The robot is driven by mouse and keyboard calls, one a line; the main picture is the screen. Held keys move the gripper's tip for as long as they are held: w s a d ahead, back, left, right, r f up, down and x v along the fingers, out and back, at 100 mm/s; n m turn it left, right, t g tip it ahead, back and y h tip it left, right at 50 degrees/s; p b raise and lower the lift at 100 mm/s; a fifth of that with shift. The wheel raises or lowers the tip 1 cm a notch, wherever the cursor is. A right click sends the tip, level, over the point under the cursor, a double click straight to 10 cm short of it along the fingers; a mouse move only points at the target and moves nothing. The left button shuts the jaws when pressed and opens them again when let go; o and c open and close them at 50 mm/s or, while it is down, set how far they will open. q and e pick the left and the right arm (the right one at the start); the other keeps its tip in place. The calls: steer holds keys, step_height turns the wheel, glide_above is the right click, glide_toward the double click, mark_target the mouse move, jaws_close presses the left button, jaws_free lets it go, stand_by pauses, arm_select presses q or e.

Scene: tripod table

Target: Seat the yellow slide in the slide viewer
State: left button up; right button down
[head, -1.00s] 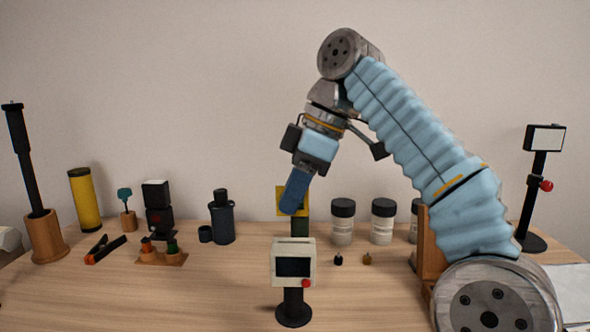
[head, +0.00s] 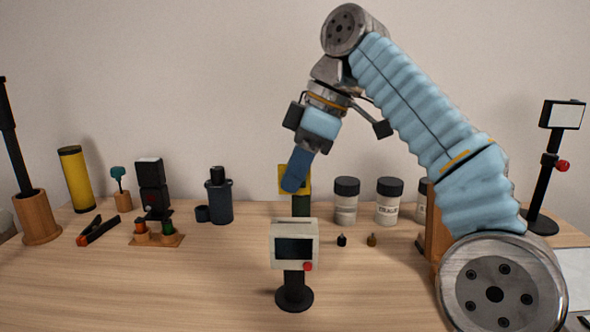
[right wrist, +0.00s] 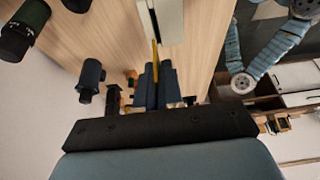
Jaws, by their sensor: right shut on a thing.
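The slide viewer (head: 309,243) is a small cream box with a dark screen and a red knob, upright on a black stand on the table. It also shows at the top of the right wrist view (right wrist: 168,22). My right gripper (head: 293,183) is shut on the yellow slide (head: 284,173), and its blue finger hides part of the slide. In the head view the slide appears above the viewer's top, apart from it. In the right wrist view the slide (right wrist: 155,56) is edge-on between the fingertips (right wrist: 155,80). My left gripper is not in view.
Behind the viewer stand a dark green item (head: 301,207), white jars (head: 346,203) and two small dark pieces (head: 342,240). A navy bottle (head: 220,198), a wooden base with pegs (head: 156,240) and a clamp (head: 98,231) are left. The front-left table (head: 130,290) is clear.

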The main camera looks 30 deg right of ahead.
steer(key=shift+f+b, duration=1.25)
steer(key=shift+f, duration=0.65)
steer(key=shift+r+p, duration=0.1)
steer(key=shift+p, duration=0.55)
steer(key=shift+f+b, duration=0.75)
steer(key=shift+f, duration=0.2)
steer(key=c, duration=1.2)
jaws_free()
steer(key=shift+r, duration=0.1)
steer(key=p+v, duration=0.4)
steer(key=v, duration=0.3)
steer(key=shift+r, duration=0.25)
